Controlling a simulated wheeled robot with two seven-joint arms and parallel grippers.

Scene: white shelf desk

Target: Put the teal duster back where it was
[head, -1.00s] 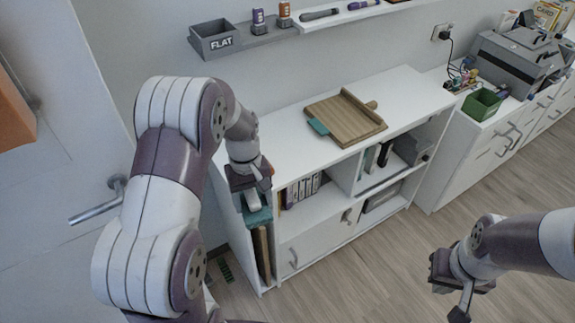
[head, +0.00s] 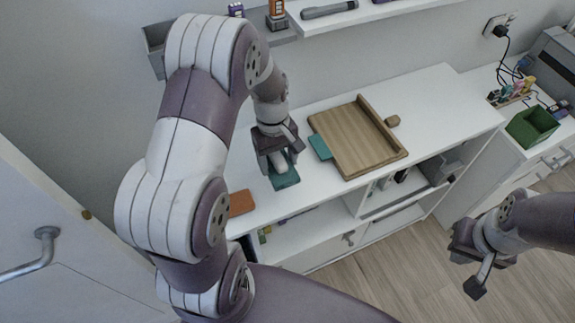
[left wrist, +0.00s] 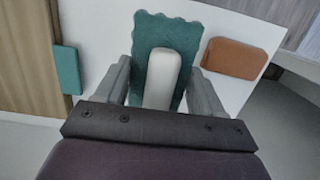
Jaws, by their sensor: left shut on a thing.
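The teal duster (head: 287,182) has a teal pad with a wavy edge and a pale handle. My left gripper (head: 277,160) is shut on it and points down near the left end of the white desk top (head: 455,90). In the left wrist view the duster (left wrist: 181,32) shows its pale handle between my fingers (left wrist: 163,88). I cannot tell whether the pad touches the desk top. My right gripper (head: 478,270) hangs above the floor at the right, away from the desk; its jaw opening is unclear.
A wooden board (head: 355,138) with a teal piece (head: 320,147) at its left edge lies right of the duster. An orange-brown block (head: 241,203) lies to the left. A green bin (head: 532,127) stands far right. A wall shelf (head: 345,22) runs behind.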

